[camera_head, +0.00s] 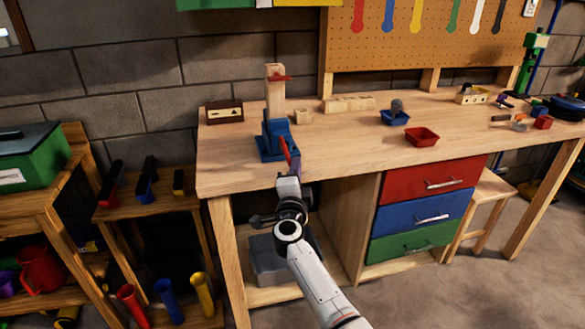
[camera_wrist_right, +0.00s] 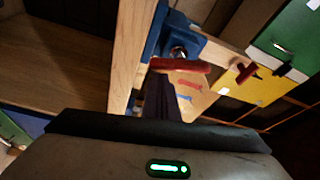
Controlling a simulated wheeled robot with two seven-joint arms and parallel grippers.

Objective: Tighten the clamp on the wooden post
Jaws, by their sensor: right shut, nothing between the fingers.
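A blue vise-like clamp (camera_head: 276,138) sits at the left front of the workbench. A light wooden post (camera_head: 275,95) stands upright in it, with a small red piece (camera_head: 280,77) across its upper part. A red handle (camera_head: 284,146) is on the clamp's front. My right gripper (camera_head: 294,165) is shut and empty close to this handle, at the bench's front edge. In the right wrist view, its dark fingers (camera_wrist_right: 162,100) point at the blue clamp (camera_wrist_right: 184,42) and end just by the red handle (camera_wrist_right: 182,65). I cannot tell whether they touch. My left gripper is out of view.
The workbench (camera_head: 350,140) also holds a dark-framed box (camera_head: 225,111), wooden blocks (camera_head: 347,104), a blue bin (camera_head: 395,117) and a red bin (camera_head: 421,137). Coloured drawers (camera_head: 425,215) are under it. The bench top right of the clamp is mostly free.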

